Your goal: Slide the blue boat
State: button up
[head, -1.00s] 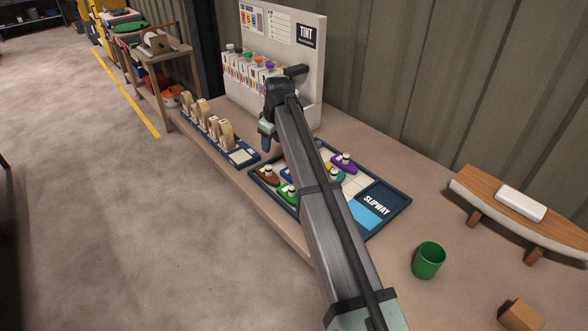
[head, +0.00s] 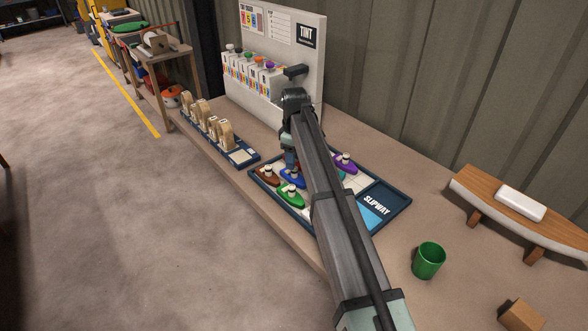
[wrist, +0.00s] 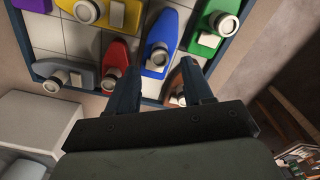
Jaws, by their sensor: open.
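The blue boat (head: 293,179) lies in the navy-rimmed tray marked SLIPWAY (head: 388,217), between a brown boat (head: 267,176) and a green boat (head: 291,196). My gripper (head: 291,163) is over the tray at the blue boat's far side.
A red boat (wrist: 120,62) and a grey boat (wrist: 65,74) sit left of the blue one in the wrist view. A purple boat (head: 345,163) lies at the tray's far side. A white TINT stand (head: 312,75) rises behind. A green cup (head: 428,260) stands at right.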

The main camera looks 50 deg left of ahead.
aim_at(294, 174)
jog(key=shift+f, duration=2.5)
jog(key=shift+c, duration=0.5)
grip_shut()
